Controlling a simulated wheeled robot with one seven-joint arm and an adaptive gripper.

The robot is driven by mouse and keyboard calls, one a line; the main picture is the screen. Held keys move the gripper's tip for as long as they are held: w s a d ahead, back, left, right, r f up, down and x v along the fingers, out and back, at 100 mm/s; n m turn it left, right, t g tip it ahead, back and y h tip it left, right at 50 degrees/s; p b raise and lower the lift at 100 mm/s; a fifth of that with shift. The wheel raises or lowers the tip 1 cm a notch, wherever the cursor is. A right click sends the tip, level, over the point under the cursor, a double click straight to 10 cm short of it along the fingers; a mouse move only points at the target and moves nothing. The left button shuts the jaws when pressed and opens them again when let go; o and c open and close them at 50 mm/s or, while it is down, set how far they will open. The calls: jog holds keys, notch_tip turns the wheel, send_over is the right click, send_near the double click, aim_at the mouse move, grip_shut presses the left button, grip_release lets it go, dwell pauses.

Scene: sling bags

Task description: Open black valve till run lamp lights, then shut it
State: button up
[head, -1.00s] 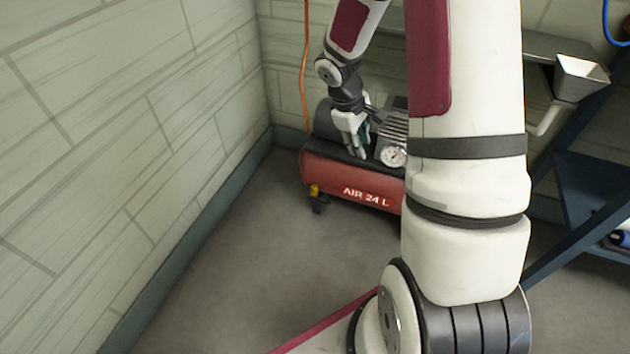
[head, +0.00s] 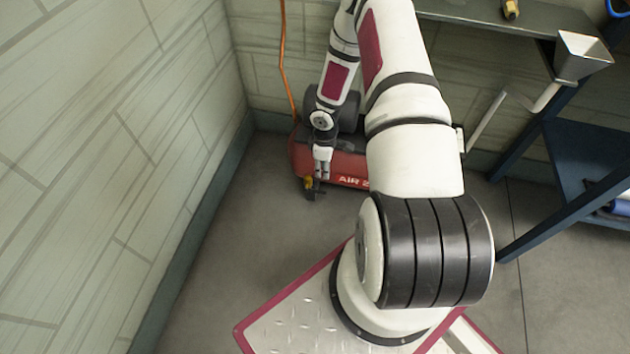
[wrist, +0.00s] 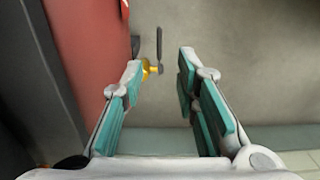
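The red air compressor (head: 346,165) stands on the floor by the wall corner, partly hidden by my arm. At its lower left end is a yellow fitting (head: 308,182) with a dark part below it. In the wrist view the yellow fitting (wrist: 151,68) sticks out from the red tank (wrist: 85,55), with a slim black lever (wrist: 159,44) beside it. This looks like the black valve. My gripper (wrist: 160,76) is open and empty; the fitting and lever lie beyond the gap between its fingertips. In the head view my gripper (head: 321,168) hangs by the tank's left end. I cannot make out a run lamp.
A pale block wall (head: 190,110) rises close on the left. An orange hose (head: 283,65) runs up behind the compressor. A dark blue stand (head: 590,160) with a metal funnel (head: 582,54) is on the right. The floor (head: 230,240) before the compressor is clear.

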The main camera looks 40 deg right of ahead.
aim_at(322, 191)
jog(key=f+b, duration=0.5)
jog(key=f, duration=0.9)
jog(key=shift+w, duration=0.2)
grip_shut()
